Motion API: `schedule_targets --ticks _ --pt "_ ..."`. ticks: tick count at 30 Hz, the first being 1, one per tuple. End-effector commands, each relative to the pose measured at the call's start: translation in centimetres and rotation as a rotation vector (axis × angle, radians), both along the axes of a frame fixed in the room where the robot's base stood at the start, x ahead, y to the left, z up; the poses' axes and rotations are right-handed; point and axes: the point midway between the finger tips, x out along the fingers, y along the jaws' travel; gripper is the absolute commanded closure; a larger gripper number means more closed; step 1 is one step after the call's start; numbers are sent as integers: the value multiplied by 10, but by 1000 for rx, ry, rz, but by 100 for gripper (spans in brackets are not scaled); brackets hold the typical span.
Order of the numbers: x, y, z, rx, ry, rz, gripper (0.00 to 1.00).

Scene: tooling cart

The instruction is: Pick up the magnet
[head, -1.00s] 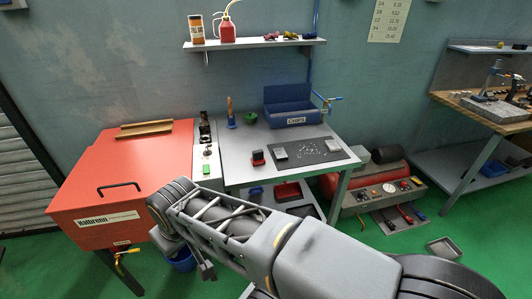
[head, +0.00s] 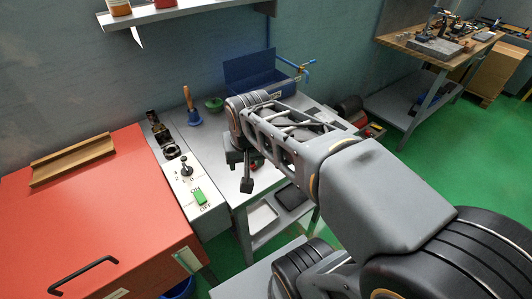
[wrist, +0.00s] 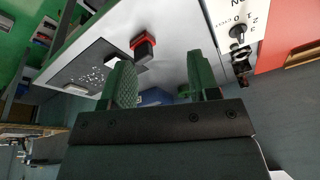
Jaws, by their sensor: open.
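A black block with a red edge (wrist: 143,46), which looks like the magnet, sits on the pale cart top in the wrist view. It lies beyond my fingertips, between them and nearer the left finger. My gripper (wrist: 160,72) has two green fingers, spread apart with nothing between them. In the head view my gripper (head: 243,172) hangs over the near left part of the cart top (head: 226,184). My arm hides the block there.
A dark mat (wrist: 85,68) with bright shavings lies beside the block. A blue bin (head: 262,70), a green dish (head: 214,104) and a wooden-handled blue tool (head: 190,105) stand behind. A switch panel (head: 190,185) and red cabinet (head: 90,215) are on the left.

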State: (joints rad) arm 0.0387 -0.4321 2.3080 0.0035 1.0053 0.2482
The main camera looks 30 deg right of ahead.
Motion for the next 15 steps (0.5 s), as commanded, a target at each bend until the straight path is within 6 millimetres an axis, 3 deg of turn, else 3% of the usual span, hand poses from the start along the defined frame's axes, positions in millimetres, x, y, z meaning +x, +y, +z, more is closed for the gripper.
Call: schedule_targets --ticks 3,7,15 --pt "40 -19 -5 58 74 -292 45" --pt "76 -44 -8 103 142 -602 45" --pt "118 -81 -20 142 222 -1014 45"
